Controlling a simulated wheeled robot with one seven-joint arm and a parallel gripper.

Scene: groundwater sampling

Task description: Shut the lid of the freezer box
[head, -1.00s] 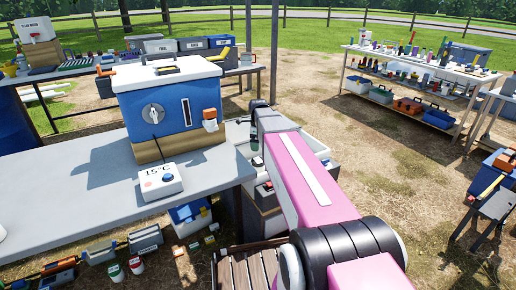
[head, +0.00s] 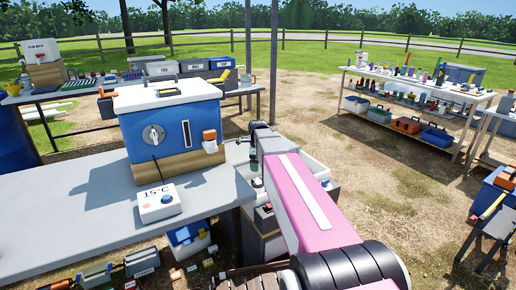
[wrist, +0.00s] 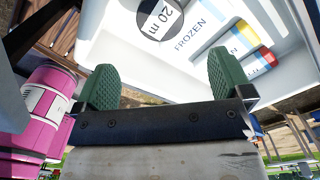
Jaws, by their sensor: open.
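My gripper (wrist: 163,78) is open, with its two green pads apart and nothing between them. In the wrist view it is in front of an open white container (wrist: 120,48) holding a round "20 m" label and tubes (wrist: 232,45) with a "FROZEN" marking. I cannot tell whether this is the freezer box, and no raised lid is clear. In the head view a white tub (head: 317,166) shows beyond my pink arm, partly hidden by it. A blue box (head: 172,134) on the grey table has its white lid (head: 165,94) down and an orange latch.
The grey table (head: 80,205) carries a white 15°C unit (head: 159,203). A shelf table (head: 420,95) with bottles and crates stands at the back right. Labelled boxes (head: 163,68) line the back left table. Open ground lies between the tables.

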